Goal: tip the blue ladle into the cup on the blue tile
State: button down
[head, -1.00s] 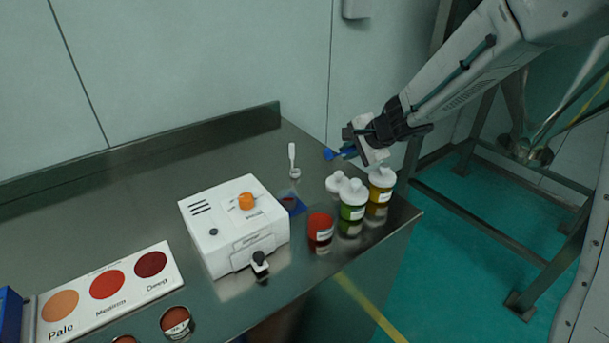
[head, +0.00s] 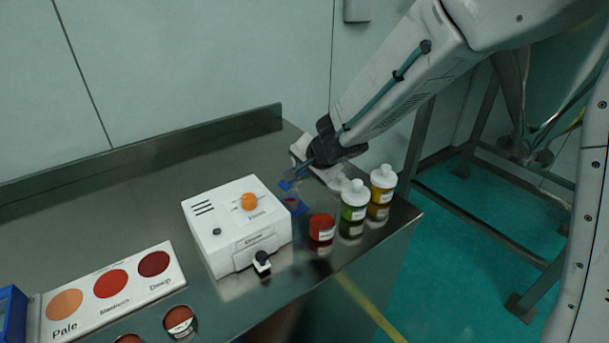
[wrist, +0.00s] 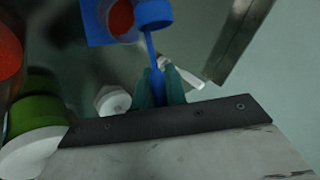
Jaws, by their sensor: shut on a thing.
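My gripper (head: 304,172) is shut on the handle of the blue ladle (head: 288,185), just behind the blue tile (head: 298,208). In the wrist view the teal fingertips (wrist: 159,86) pinch the ladle's handle, and the ladle's round bowl (wrist: 152,14) is at the top. The blue tile also shows there (wrist: 96,30), with a cup of red contents (wrist: 121,17) on it. The bowl overlaps the cup's right side in this view; I cannot tell the height between them. What the bowl holds is not visible.
A red jar (head: 321,228), a green bottle (head: 354,206) and a yellow bottle (head: 383,184) stand to the right. A white spoon (wrist: 188,73) lies near the fingers. A colour card (head: 110,285) is front left.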

jog(key=s+a+r+n+t+h, duration=0.2)
jog(key=a+r+n+t+h, duration=0.1)
jog(key=r+t+h, duration=0.3)
jog(key=shift+r+n+h, duration=0.3)
jog(key=shift+r+n, duration=0.4)
jog(key=shift+r, duration=0.55)
jog(key=shift+a, duration=0.1)
